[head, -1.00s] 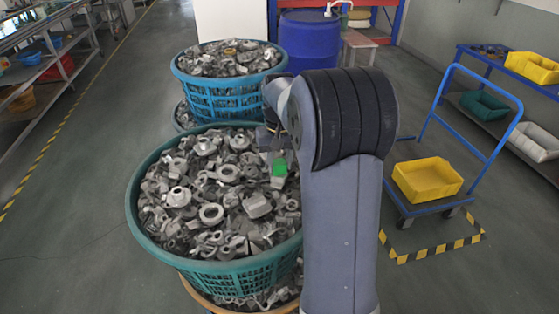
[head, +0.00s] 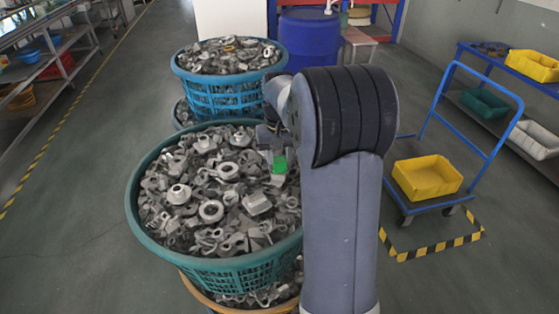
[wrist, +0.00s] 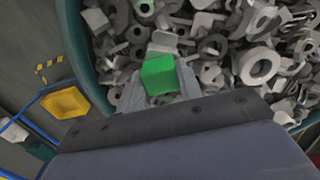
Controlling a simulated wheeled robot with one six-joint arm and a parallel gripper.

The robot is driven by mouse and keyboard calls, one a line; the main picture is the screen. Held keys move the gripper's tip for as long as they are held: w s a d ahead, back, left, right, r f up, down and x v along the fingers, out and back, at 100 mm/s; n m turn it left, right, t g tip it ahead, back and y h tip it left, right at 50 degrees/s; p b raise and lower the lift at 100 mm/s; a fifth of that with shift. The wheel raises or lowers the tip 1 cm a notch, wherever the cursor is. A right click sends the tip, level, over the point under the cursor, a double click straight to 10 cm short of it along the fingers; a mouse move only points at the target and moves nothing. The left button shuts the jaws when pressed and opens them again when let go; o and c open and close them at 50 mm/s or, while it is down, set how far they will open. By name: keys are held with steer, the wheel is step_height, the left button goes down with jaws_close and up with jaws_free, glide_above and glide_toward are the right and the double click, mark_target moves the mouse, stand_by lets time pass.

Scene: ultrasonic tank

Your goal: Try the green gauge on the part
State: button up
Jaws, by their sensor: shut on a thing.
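The green gauge (head: 280,164) shows in the head view as a small green block over the right side of the near basket of grey metal parts. In the wrist view the gauge (wrist: 158,75) sits between the fingers of my gripper (wrist: 160,84), which is shut on it. A grey piece (wrist: 165,42) lies just beyond the gauge there; I cannot tell whether they touch. A small green spot (wrist: 147,7) shows at the top edge, too small to identify. Which grey piece is the part is unclear. My arm hides the basket's right edge in the head view.
The near teal basket (head: 140,225) is heaped with metal parts. A blue basket (head: 215,98) of similar parts stands behind it, before a blue drum (head: 308,40). A blue trolley with a yellow bin (head: 427,177) stands right. Floor on the left is clear.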

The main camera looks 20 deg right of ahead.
stand_by(0.3)
steer(key=shift+r+p, duration=2.05)
steer(key=shift+r, duration=0.25)
step_height(320, 180, up, 3)
steer(key=shift+f+p, duration=0.2)
steer(key=shift+p, duration=0.95)
steer(key=shift+r, duration=0.7)
